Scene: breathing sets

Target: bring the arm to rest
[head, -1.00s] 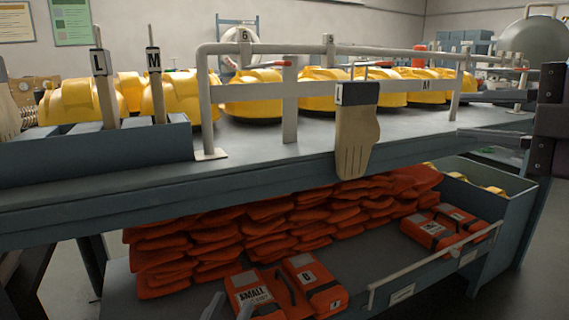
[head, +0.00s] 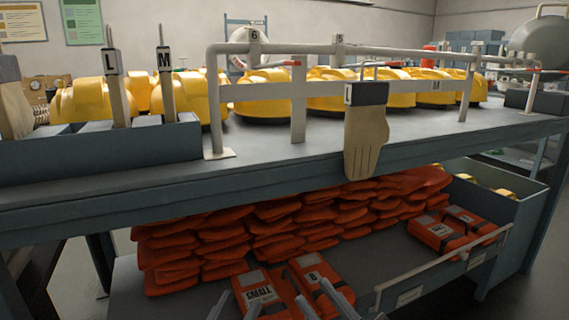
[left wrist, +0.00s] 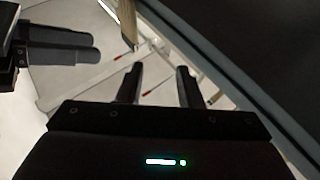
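My left gripper (head: 231,306) is at the bottom edge of the head view, in front of the lower shelf, mostly cut off. In the left wrist view its two fingers (left wrist: 158,86) stand apart with nothing between them. My right gripper (head: 323,301) is also low in the head view, to the right of the left one. Its grey fingers look apart and empty. A second gripper, which appears to be my right one (left wrist: 68,45), shows at the upper left of the left wrist view. Both arms are mostly out of the head view.
A workbench (head: 290,160) carries yellow breathing sets (head: 265,92) behind a white rail (head: 350,50). A tan glove (head: 366,140) hangs from it. A blue bin (head: 95,147) stands left. The lower shelf (head: 400,262) holds orange bags (head: 200,240) and orange cases (head: 262,290).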

